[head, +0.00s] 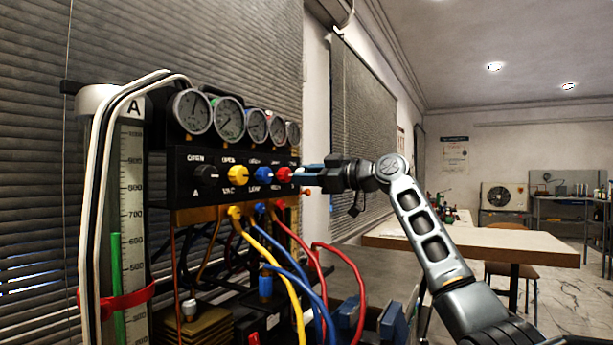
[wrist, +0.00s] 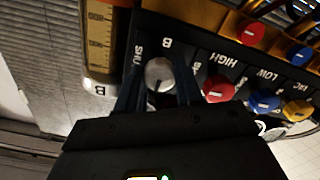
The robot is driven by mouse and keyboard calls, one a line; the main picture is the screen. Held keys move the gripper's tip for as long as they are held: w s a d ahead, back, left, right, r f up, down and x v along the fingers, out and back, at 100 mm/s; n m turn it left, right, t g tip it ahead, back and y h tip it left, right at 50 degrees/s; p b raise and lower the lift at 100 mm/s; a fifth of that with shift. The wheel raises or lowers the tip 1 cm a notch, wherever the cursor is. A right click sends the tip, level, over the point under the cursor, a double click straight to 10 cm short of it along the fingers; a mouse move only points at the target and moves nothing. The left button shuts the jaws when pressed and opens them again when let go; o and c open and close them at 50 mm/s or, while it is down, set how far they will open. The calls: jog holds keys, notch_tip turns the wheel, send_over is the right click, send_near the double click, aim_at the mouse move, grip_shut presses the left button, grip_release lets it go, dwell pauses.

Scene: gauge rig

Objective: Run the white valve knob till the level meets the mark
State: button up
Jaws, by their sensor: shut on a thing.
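The white valve knob (wrist: 159,73) shows in the wrist view on the black panel (wrist: 205,45), beside the letter B. My gripper (wrist: 160,88) is shut on it, one blue finger on each side. In the head view my gripper (head: 310,175) reaches the panel's right end and mostly hides the knob. The tall tube A (head: 131,190) at left in the head view has a scale and a green column (head: 117,285) inside. Tube B (wrist: 98,40) shows partly in the wrist view with a yellowish scale. I cannot make out a level or mark on it.
Black, yellow, blue and red knobs (head: 283,174) line the panel, with several gauges (head: 229,117) above. Yellow, blue and red hoses (head: 345,260) hang below and bulge outward. A table (head: 490,243) stands to the right, behind my arm.

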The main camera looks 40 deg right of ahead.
jog(key=shift+c, duration=1.1)
jog(key=shift+d+m+p, duration=0.15)
jog(key=shift+m+p, duration=6.9)
jog(key=shift+m, duration=1.95)
jog(key=o, duration=1)
